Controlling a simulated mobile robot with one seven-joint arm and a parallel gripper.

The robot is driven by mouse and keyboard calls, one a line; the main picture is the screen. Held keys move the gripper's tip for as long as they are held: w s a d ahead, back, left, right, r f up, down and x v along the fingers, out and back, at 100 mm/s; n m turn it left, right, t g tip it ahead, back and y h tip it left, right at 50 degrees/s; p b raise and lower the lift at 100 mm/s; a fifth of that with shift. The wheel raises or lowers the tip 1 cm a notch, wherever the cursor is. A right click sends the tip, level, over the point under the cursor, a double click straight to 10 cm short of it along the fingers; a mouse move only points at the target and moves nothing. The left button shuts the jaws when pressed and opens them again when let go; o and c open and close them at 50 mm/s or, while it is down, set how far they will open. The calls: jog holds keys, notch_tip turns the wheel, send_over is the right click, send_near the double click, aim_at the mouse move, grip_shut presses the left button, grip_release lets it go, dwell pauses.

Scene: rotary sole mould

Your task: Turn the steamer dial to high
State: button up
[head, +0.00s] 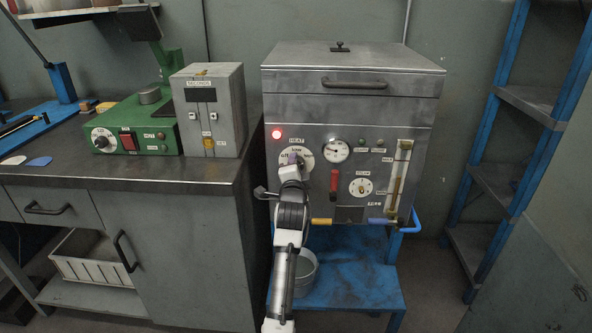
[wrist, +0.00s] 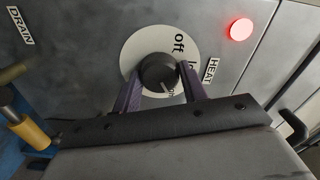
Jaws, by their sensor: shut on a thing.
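The steamer (head: 348,108) is a grey metal box with a lid, on a blue stand. Its heat dial (head: 308,151) is a white disc on the left of the front panel, mostly covered by my gripper (head: 292,158) in the head view. In the wrist view the disc (wrist: 133,50) shows "off" and part of a "lo" mark, beside a HEAT label. My gripper (wrist: 160,82) is shut on the black knob (wrist: 158,70), one purple finger on each side. The knob's pale pointer line faces the lower right of the wrist view.
A red lamp (head: 277,134) glows above the dial. A gauge (head: 336,150), red lever (head: 334,183), second dial (head: 360,187) and sight glass (head: 398,178) lie to the right. The workbench (head: 120,176) stands close on the left, with a timer box (head: 210,110).

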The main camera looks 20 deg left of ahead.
dwell(0.4)
jog(key=o, duration=1)
jog(key=shift+c, duration=0.2)
jog(key=shift+s, duration=0.1)
jog(key=v, duration=1.3)
jog(key=shift+s, duration=0.3)
jog(key=shift+d, duration=0.1)
